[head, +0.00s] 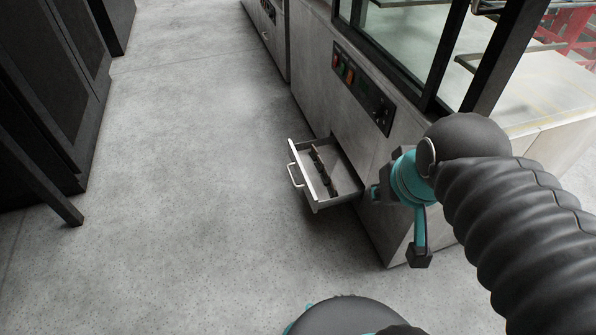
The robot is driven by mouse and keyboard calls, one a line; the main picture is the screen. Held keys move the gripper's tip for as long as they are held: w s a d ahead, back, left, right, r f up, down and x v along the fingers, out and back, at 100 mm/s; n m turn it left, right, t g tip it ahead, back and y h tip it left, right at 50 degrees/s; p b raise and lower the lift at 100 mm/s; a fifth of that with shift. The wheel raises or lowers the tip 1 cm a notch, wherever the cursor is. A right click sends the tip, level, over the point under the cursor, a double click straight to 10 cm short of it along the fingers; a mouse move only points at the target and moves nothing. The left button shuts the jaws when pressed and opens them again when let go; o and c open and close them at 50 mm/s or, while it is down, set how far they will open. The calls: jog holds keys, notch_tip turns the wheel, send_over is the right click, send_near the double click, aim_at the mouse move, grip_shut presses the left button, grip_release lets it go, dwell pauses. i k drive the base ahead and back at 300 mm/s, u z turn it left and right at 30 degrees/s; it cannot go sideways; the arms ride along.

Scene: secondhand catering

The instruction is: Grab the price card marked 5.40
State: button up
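No price card marked 5.40 can be made out in the head view. An open metal drawer (293,156) juts from the front of a grey counter unit, its handle facing left. A narrow dark brown strip lies or stands in it; I cannot tell what it is, and no lettering is readable. My arm comes in from the right, in front of the counter. What appears to be my gripper (418,258) is a small dark end hanging below a teal link, to the right of the drawer and apart from it. Its fingers cannot be made out.
The grey counter unit (310,75) has a dark control panel (362,88) with coloured buttons and a glass case above. Black cabinets (50,90) line the left side, with a dark leg or bar sticking out onto the floor. The grey floor (180,190) between is clear.

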aim_at(319, 165)
jog(key=u, duration=2.5)
jog(key=i, duration=1.4)
jog(key=z, duration=3.5)
